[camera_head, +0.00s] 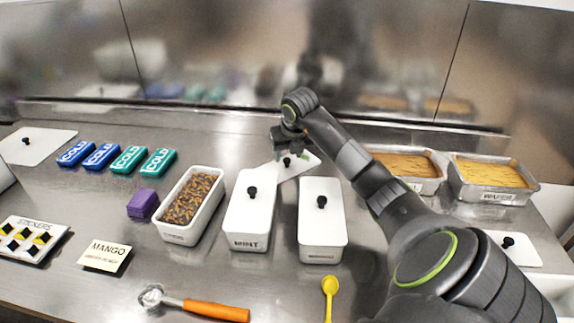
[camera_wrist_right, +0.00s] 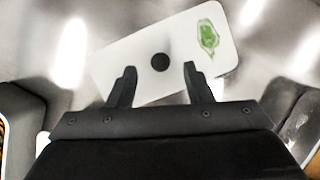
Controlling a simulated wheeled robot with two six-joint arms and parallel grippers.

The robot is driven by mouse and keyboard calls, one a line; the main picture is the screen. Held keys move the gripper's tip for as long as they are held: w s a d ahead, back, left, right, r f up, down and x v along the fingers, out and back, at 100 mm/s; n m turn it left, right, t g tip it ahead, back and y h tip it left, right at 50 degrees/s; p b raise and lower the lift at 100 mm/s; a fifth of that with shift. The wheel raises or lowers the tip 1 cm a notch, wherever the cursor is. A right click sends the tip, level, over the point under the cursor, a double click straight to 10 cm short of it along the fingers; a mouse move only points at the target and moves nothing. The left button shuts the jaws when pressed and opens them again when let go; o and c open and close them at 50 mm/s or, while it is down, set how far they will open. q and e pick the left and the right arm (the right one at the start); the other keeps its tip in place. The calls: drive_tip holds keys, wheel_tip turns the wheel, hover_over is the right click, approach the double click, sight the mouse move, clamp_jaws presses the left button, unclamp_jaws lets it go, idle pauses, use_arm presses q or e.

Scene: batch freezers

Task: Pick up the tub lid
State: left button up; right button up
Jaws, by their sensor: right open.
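A white tub lid (camera_head: 301,168) with a black knob lies at the back of the steel counter, behind the two lidded tubs. In the right wrist view the lid (camera_wrist_right: 135,68) lies tilted, with its round black knob near the middle and a green leaf-like mark at its right end. My right gripper (camera_head: 287,150) is over the lid. In the right wrist view its two fingers (camera_wrist_right: 160,78) are open on either side of the knob as seen from above, with gaps to it. The exact height is hard to tell. My left gripper is not in view.
Lidded white tubs (camera_head: 251,212) and (camera_head: 321,226) stand in front, beside an open tub (camera_head: 185,215) of brown pieces. Metal pans (camera_head: 489,197) stand right. Cold packs (camera_head: 128,159) lie left. A scoop (camera_head: 215,310) and yellow spoon (camera_head: 330,287) lie in front.

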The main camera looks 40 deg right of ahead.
sight(287, 163)
drive_tip(key=shift+x, duration=1.4)
drive_tip(key=shift+r, duration=0.1)
clamp_jaws()
